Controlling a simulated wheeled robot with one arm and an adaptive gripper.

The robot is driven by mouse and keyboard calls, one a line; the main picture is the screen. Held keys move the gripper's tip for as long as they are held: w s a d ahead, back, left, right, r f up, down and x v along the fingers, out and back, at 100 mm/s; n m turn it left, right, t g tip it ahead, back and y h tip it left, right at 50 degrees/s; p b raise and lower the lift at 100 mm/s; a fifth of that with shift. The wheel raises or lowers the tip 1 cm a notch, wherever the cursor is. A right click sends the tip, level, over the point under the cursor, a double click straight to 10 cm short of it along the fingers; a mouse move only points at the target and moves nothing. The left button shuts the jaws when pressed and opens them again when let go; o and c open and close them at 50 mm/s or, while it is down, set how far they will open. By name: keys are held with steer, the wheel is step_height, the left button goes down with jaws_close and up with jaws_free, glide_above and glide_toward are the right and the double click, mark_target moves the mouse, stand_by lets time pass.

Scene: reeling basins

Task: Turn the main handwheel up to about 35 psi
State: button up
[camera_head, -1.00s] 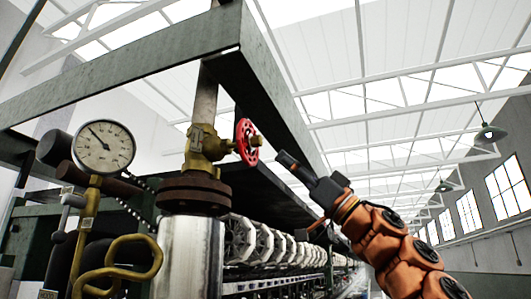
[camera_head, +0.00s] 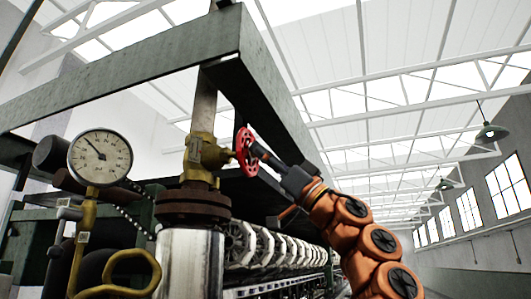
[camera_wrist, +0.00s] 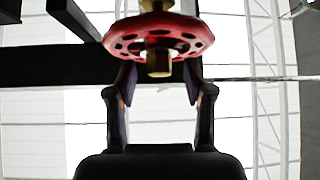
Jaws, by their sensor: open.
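The red handwheel (camera_head: 243,150) sits on the brass valve (camera_head: 205,152), above a rusty flange and a bright metal pipe. In the wrist view the handwheel (camera_wrist: 190,36) is seen at a slant, its brass hub nut in the middle. My gripper (camera_head: 262,152) is at the wheel's right side. In the wrist view the two fingers of my gripper (camera_wrist: 159,82) are apart, one on each side of the hub, their tips overlapping the rim's near edge. I cannot tell whether they touch it. The pressure gauge (camera_head: 101,158) has its needle pointing up-left; its numbers are too small to read.
A dark steel beam frame (camera_head: 120,85) runs above and behind the valve. Brass piping (camera_head: 130,268) stands at lower left, below the gauge. A row of white reels (camera_head: 265,243) recedes behind the pipe. The space right of my arm is open.

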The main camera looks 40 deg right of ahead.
jaws_close()
stand_by(0.5)
steer(key=shift+w+d+r+n+g+y+p, duration=0.1)
steer(key=shift+n+g+y+p, duration=1.1)
steer(key=shift+n+p, duration=0.55)
steer(key=shift+w+d+n+g+y+p, duration=0.1)
steer(key=shift+n+g+y+p, duration=0.8)
steer(key=shift+n+g+p, duration=0.8)
steer(key=shift+d+n+g+y+p, duration=0.15)
steer(key=shift+n+g+y+p, duration=0.65)
steer(key=shift+n+g, duration=1)
steer(key=shift+r+n+g, duration=0.1)
steer(key=shift+n+g, duration=0.2)
steer(key=shift+n, duration=1.05)
jaws_free()
